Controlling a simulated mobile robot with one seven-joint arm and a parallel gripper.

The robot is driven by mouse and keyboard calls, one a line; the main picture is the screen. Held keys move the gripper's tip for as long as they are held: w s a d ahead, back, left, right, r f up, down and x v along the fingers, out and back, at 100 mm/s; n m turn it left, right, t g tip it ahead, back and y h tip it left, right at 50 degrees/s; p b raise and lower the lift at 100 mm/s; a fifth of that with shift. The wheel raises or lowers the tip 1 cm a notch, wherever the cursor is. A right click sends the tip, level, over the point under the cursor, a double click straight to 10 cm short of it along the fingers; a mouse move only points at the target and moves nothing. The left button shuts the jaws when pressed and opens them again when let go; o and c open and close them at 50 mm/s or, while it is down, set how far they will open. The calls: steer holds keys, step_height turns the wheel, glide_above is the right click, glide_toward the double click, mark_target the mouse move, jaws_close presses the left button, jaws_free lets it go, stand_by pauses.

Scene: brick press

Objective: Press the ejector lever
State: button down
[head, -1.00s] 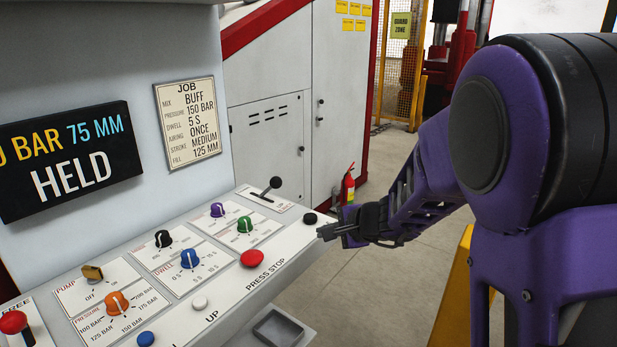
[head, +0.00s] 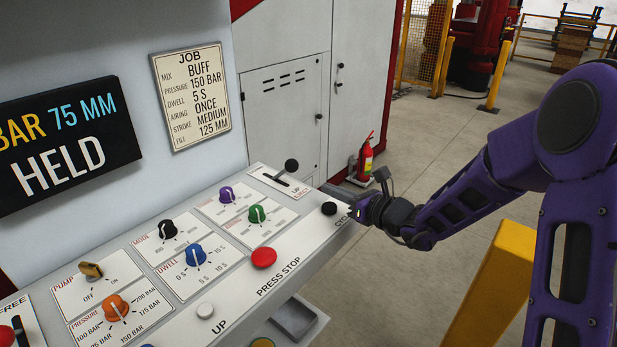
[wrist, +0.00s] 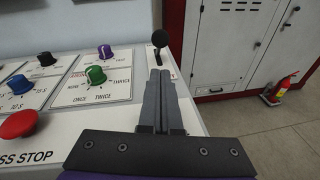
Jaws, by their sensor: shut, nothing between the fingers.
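The ejector lever (head: 287,172) is a black ball on a stem in a slotted white plate at the panel's far right end, marked UP and EJECT. It also shows in the wrist view (wrist: 159,43), just beyond my fingertips. My gripper (head: 356,211) is at the panel's right front edge, near the black cycle button (head: 329,208), to the right of and nearer than the lever. In the wrist view my gripper (wrist: 160,74) is shut and empty, its fingers pointing toward the lever's plate. A gap to the lever shows in the head view.
Green (head: 257,214) and purple (head: 226,194) knobs sit left of the lever. The red press stop button (head: 263,257) is on the front strip. The display (head: 64,146) reads HELD, 75 MM. A fire extinguisher (head: 365,160) stands on the floor beyond the panel.

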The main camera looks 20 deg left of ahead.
steer(key=shift+a, duration=0.1)
glide_toward(285, 172)
steer(key=shift+w+a+f, duration=0.2)
steer(key=shift+w+a, duration=0.9)
steer(key=shift+w, duration=0.05)
steer(key=shift+r, duration=0.1)
